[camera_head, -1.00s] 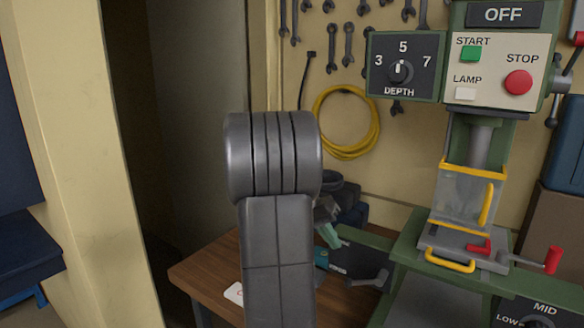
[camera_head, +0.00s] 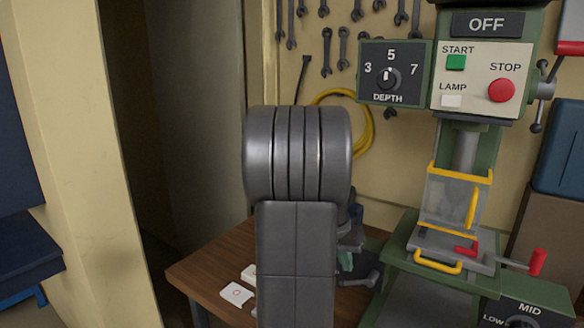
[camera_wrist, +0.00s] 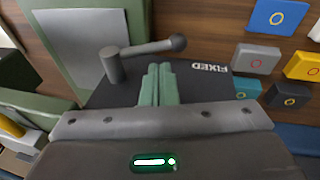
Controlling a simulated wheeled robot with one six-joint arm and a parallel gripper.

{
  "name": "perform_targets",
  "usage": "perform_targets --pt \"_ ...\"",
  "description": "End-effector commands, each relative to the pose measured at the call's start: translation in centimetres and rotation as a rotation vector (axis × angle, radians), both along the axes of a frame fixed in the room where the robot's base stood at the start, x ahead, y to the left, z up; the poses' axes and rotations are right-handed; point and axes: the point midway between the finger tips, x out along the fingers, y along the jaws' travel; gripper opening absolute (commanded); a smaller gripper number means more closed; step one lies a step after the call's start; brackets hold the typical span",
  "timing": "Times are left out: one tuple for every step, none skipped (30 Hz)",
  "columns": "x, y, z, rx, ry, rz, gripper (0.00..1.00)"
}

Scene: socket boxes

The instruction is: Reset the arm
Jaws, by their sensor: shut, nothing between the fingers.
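My gripper (camera_wrist: 158,84) shows in the wrist view as two teal fingers pressed together, with nothing between them. Beyond the fingertips is a dark block marked FIXED with a grey lever (camera_wrist: 140,47) on it; I cannot tell whether they touch. In the head view my raised arm stands in the middle and hides most of the gripper. Only a bit of teal (camera_head: 345,262) shows at the arm's right edge, low above the wooden bench (camera_head: 205,272).
A green drill press (camera_head: 465,150), its display reading OFF, stands right of my arm. White cards (camera_head: 236,294) lie on the bench. The wrist view shows several coloured tiles, including a blue one (camera_wrist: 280,18) and a grey one (camera_wrist: 257,59). A wall post (camera_head: 80,150) rises at left.

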Motion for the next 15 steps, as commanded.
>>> perform_targets --pt "-0.1 -0.2 0.5 0.029 -0.021 -0.005 0.00" --pt "-0.2 -0.3 0.6 0.046 -0.034 -0.003 0.00" --pt "-0.3 -0.4 0.8 0.070 -0.050 -0.004 0.00" --pt "-0.3 -0.5 0.8 0.088 -0.060 -0.004 0.00" --pt "-0.3 -0.6 1.0 0.104 -0.072 -0.004 0.00" --pt "-0.4 -0.7 1.2 0.126 -0.089 -0.004 0.00" --pt "-0.5 -0.7 1.2 0.141 -0.098 -0.004 0.00" --pt "-0.5 -0.8 1.3 0.158 -0.108 -0.004 0.00" --pt "-0.6 -0.9 1.5 0.178 -0.123 -0.004 0.00" --pt "-0.6 -1.0 1.6 0.193 -0.133 -0.003 0.00" --pt "-0.7 -1.1 1.7 0.207 -0.143 -0.004 0.00" --pt "-0.7 -1.2 1.8 0.226 -0.157 -0.004 0.00" --pt "-0.8 -1.2 1.9 0.242 -0.167 -0.003 0.00" --pt "-0.8 -1.3 2.0 0.255 -0.176 -0.004 0.00" --pt "-0.7 -1.5 2.9 0.249 -0.175 0.000 0.00"
